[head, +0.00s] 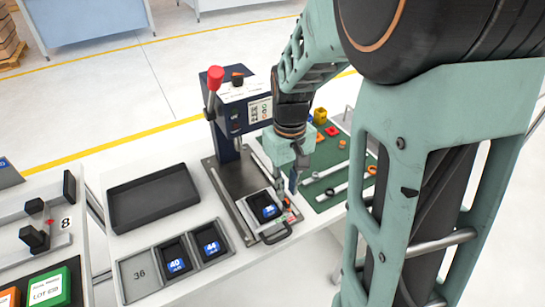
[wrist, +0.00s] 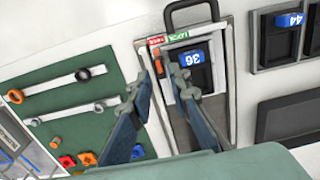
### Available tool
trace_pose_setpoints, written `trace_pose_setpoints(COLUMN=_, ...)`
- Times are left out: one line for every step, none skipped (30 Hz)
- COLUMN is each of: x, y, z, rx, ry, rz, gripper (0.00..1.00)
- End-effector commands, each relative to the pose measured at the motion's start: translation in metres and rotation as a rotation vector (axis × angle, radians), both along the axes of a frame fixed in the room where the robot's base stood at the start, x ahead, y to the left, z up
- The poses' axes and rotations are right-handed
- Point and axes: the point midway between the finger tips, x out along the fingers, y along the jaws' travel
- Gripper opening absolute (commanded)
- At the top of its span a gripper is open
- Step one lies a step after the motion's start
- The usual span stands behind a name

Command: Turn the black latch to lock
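A grey fixture plate (wrist: 212,25) with a black loop handle (wrist: 190,12) holds a dark tray with a blue block marked 36 (wrist: 192,57). In the head view the blue block (head: 270,211) lies in the fixture under the press. A red label (wrist: 157,41) and a green label (wrist: 178,37) sit at the fixture's corner. A small dark part, possibly the black latch (wrist: 158,66), shows just below the red label; its turn cannot be made out. My gripper (wrist: 164,78) is open, its fingertips apart on either side of this spot; contact cannot be told. It also shows in the head view (head: 287,185).
The press with a red-knobbed lever (head: 215,78) stands behind the fixture. A green mat (head: 325,160) with wrenches and small parts lies to the right. Trays with blue blocks 40 (head: 176,264) and 44 (head: 211,247), and an empty black tray (head: 153,197), lie to the left.

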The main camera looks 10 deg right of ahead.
Motion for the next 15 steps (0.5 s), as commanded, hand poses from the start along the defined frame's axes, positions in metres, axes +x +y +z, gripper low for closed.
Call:
trace_pose_setpoints(x=-0.001, y=0.000, z=-0.010, rx=0.000, ry=0.004, rz=0.000, gripper=0.17)
trace_pose_setpoints(x=-0.001, y=0.000, z=-0.014, rx=0.000, ry=0.004, rz=0.000, gripper=0.17)
trace_pose_setpoints(x=-0.001, y=0.000, z=-0.019, rx=0.000, ry=0.003, rz=0.000, gripper=0.17)
trace_pose_setpoints(x=-0.001, y=0.000, z=-0.023, rx=0.000, ry=0.003, rz=0.000, gripper=0.17)
trace_pose_setpoints(x=-0.001, y=0.000, z=-0.025, rx=-0.001, ry=0.002, rz=0.000, gripper=0.17)
trace_pose_setpoints(x=0.000, y=0.000, z=-0.028, rx=0.000, ry=0.001, rz=0.000, gripper=0.17)
trace_pose_setpoints(x=0.000, y=0.000, z=-0.030, rx=0.000, ry=0.001, rz=0.000, gripper=0.17)
trace_pose_setpoints(x=0.000, y=0.000, z=-0.032, rx=0.000, ry=0.001, rz=0.000, gripper=0.17)
trace_pose_setpoints(x=0.000, y=0.000, z=-0.034, rx=0.000, ry=0.000, rz=0.000, gripper=0.17)
trace_pose_setpoints(x=0.000, y=0.000, z=-0.034, rx=0.000, ry=0.000, rz=0.000, gripper=0.17)
trace_pose_setpoints(x=0.000, y=0.000, z=-0.035, rx=0.000, ry=-0.001, rz=0.000, gripper=0.17)
trace_pose_setpoints(x=0.000, y=0.000, z=-0.035, rx=-0.001, ry=-0.001, rz=0.000, gripper=0.17)
trace_pose_setpoints(x=0.000, y=0.000, z=-0.035, rx=0.000, ry=-0.001, rz=0.000, gripper=0.17)
trace_pose_setpoints(x=0.000, y=0.000, z=-0.035, rx=0.000, ry=-0.001, rz=0.000, gripper=0.17)
trace_pose_setpoints(x=0.000, y=0.000, z=-0.035, rx=0.000, ry=-0.001, rz=0.000, gripper=0.17)
